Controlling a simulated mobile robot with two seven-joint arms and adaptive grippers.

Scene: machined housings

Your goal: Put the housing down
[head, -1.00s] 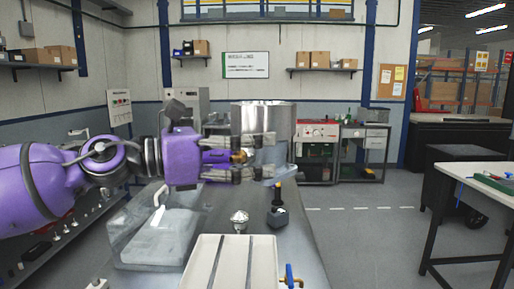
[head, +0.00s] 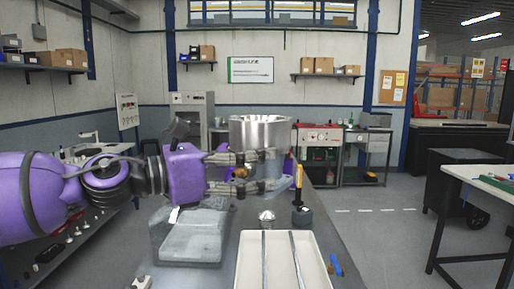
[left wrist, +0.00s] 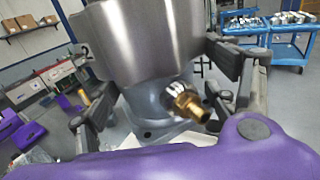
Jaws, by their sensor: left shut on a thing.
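The housing (head: 262,131) is a shiny metal cylinder on a grey flanged lower body. My left gripper (head: 277,171) is shut on it from the left in the head view, and its fingers cover part of the lower body. The left wrist view shows the bright cylinder (left wrist: 140,38) between the two fingers, with a brass fitting (left wrist: 188,103) sticking out of the grey lower body. The housing looks upright. A gap between its underside and the bench is hard to judge. My right gripper is not in view.
A white slotted tray (head: 252,280) lies on the grey bench. A silver knob-like part (head: 266,217) and a dark part with a yellow-tipped stem (head: 301,214) stand behind it. A grey block (head: 188,245) is at the left. A separate table (head: 480,185) stands at the right.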

